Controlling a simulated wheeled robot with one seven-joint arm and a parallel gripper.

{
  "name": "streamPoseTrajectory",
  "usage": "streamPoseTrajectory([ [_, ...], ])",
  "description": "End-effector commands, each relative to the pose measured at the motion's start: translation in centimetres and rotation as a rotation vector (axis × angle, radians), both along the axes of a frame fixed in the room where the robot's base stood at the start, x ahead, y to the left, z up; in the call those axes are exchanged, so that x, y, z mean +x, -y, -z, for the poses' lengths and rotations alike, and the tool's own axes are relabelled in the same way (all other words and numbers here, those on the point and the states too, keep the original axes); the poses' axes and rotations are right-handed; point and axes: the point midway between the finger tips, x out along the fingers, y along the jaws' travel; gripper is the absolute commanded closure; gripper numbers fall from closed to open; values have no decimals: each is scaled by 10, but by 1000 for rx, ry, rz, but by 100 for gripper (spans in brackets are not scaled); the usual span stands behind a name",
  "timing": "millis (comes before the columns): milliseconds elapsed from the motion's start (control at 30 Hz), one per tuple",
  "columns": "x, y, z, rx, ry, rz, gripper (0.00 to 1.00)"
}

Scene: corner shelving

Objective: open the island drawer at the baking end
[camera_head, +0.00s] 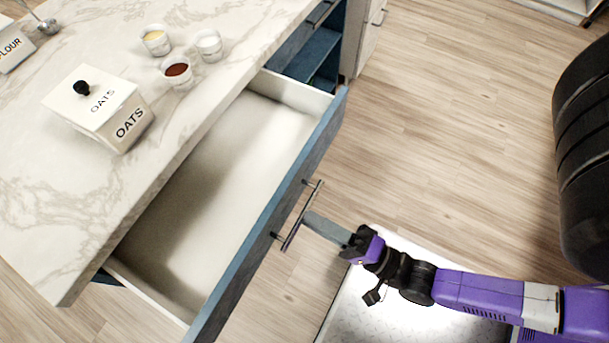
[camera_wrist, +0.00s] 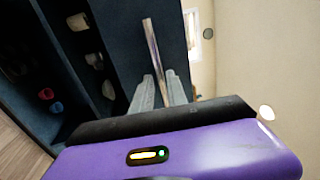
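The island drawer (camera_head: 245,170) with a blue front stands far out from under the marble top and looks empty inside. Its metal bar handle (camera_head: 292,232) is on the outer face. My gripper (camera_head: 308,217) reaches the handle from the right, fingertips at the middle of the bar. In the wrist view, the two fingers (camera_wrist: 160,78) are close together with the handle bar (camera_wrist: 152,42) between them, so the gripper looks shut on it. The exact contact is partly hidden.
On the marble top (camera_head: 60,190) stand an oats box (camera_head: 97,108), small bowls (camera_head: 177,71) and a flour container (camera_head: 12,47). Open blue shelves (camera_head: 312,55) lie beyond the drawer. Clear wooden floor (camera_head: 430,130) lies to the right.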

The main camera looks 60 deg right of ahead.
Motion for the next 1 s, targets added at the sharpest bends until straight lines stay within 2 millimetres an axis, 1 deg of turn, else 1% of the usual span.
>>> streamPoseTrajectory([
  [33,-10,0,3,0,-4,-1,81],
  [100,-21,0,5,0,-4,-1,81],
  [200,-33,0,8,0,-2,-1,81],
  [300,-40,0,9,0,-1,0,81],
  [433,-44,0,9,0,0,0,81],
  [1000,-44,0,9,-5,0,1,81],
])
